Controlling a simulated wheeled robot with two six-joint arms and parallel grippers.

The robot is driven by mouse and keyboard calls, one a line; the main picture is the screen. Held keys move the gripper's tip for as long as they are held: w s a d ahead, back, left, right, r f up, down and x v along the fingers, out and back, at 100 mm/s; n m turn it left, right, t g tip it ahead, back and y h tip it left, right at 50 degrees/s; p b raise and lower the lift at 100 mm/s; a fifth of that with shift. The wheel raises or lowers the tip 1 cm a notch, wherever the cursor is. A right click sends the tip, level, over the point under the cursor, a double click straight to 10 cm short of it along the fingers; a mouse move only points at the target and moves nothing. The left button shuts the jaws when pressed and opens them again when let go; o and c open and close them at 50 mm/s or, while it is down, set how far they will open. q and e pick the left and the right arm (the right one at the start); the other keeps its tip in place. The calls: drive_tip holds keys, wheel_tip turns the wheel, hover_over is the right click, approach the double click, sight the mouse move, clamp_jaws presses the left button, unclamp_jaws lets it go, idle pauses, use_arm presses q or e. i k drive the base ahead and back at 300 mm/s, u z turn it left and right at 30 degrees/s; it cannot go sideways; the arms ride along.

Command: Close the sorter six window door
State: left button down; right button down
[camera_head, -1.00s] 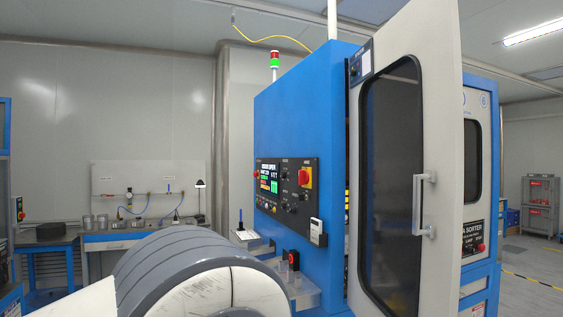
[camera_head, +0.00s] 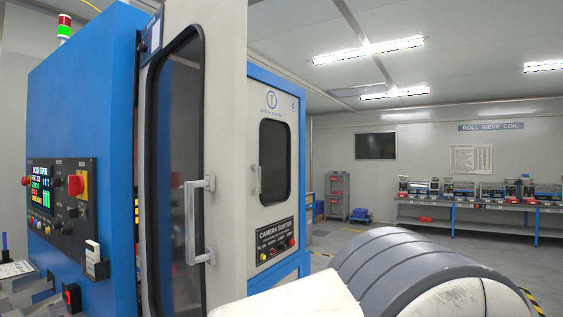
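The sorter's window door (camera_head: 226,150) stands swung open in the head view, with a light grey frame and a tall dark window (camera_head: 177,120). Its pale upright handle (camera_head: 192,222) is on the side facing me. The blue sorter cabinet (camera_head: 85,120) is left of the door, and its screen (camera_head: 39,192) reads door open. A white and grey part of my arm fills the lower right and overlaps the door's lower edge. Neither gripper is in view.
A second panel (camera_head: 272,160) with a small window and a "Camera Sorter" label stands behind the door. A workbench (camera_head: 480,210) with several units runs along the back wall. Open floor lies between.

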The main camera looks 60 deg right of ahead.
sight(192, 122)
drive_tip(key=z, duration=0.85)
drive_tip(key=k, duration=0.5)
drive_tip(key=u, duration=0.5)
drive_tip(key=i, duration=0.4)
drive_tip(key=z, duration=0.2)
